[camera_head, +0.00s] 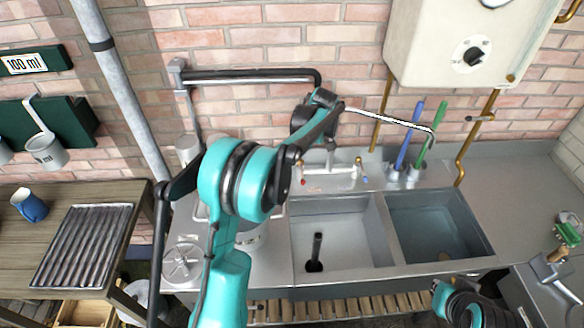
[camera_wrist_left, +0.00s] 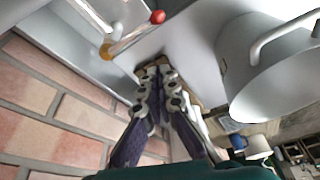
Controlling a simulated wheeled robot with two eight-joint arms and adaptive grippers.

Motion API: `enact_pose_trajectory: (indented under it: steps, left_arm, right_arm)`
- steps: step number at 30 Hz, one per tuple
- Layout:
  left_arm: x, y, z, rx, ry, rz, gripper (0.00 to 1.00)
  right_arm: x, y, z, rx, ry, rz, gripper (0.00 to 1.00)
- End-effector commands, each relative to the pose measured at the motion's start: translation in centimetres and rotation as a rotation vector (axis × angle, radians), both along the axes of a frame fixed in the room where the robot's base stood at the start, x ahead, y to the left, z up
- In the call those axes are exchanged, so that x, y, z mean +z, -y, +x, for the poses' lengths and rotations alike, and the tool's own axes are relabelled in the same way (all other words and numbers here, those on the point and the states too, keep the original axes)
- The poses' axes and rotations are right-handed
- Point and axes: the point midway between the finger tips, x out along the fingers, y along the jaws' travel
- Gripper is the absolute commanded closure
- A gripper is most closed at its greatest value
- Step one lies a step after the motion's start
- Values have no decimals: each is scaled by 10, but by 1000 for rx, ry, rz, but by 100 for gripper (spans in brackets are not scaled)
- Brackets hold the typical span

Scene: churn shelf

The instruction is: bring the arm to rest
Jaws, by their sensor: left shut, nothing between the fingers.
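My left arm (camera_head: 228,272) rises in teal from the lower middle of the head view. It bends at a large elbow, and its dark wrist (camera_head: 306,122) is in front of the brick wall above the sink taps. The left gripper's fingers cannot be made out there. In the left wrist view the left gripper (camera_wrist_left: 154,69) is shut and empty, its fingertips together. A white pot with a handle (camera_wrist_left: 285,72) is to the right of the fingers, and a red tap knob (camera_wrist_left: 157,17) is above them. Part of my right arm (camera_head: 465,303) shows at the lower right; its gripper is out of view.
The steel double sink (camera_head: 335,268) fills the middle, with a water heater (camera_head: 440,40) above right. Its spout (camera_head: 388,118) extends right of my wrist. Blue and green brushes (camera_head: 430,128) stand behind the basins. A wooden table (camera_head: 20,245) is at left. The right counter (camera_head: 500,190) has free room.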

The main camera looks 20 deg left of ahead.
Motion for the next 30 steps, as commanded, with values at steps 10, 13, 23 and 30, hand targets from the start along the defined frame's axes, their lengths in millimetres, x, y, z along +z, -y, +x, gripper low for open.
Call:
enact_pose_trajectory:
  steps: [10,13,23,30]
  left_arm:
    - [16,5,1,-8,1,-1,100]
    - [23,8,-7,-64,6,-12,100]
    - [65,43,-98,-624,71,-51,100]
    - [61,70,-179,-1069,142,9,100]
  right_arm:
    - [3,0,0,0,0,0,100]
    - [0,0,0,0,0,0,100]
    - [-20,0,0,0,0,0,100]
    - [-34,0,0,0,0,0,100]
